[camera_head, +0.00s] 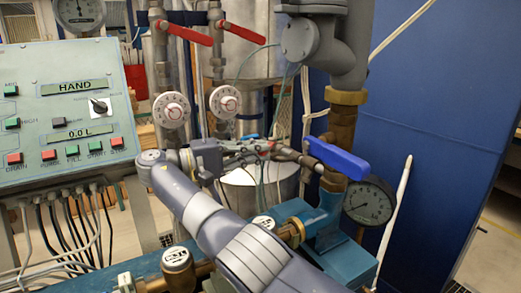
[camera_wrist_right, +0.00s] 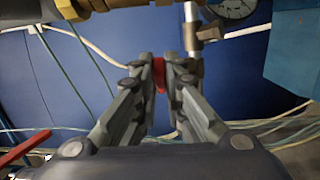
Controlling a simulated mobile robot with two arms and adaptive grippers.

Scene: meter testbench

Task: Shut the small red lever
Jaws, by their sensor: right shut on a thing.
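The small red lever (camera_wrist_right: 159,74) shows as a red piece between the fingertips of my right gripper (camera_wrist_right: 160,88) in the right wrist view. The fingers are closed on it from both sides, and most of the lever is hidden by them. In the head view my right gripper (camera_head: 258,150) reaches to the right in front of a silver pipe, with a little red (camera_head: 267,145) showing at its fingertips. The lever's exact angle cannot be told. My left gripper is not in view.
A blue lever (camera_head: 337,158) and a pressure gauge (camera_head: 369,201) stand just right of the gripper. Two larger red levers (camera_head: 188,33) (camera_head: 240,33) are above on vertical pipes. A control panel (camera_head: 62,105) is at left; brass-fitted pipework (camera_head: 178,268) lies below my arm.

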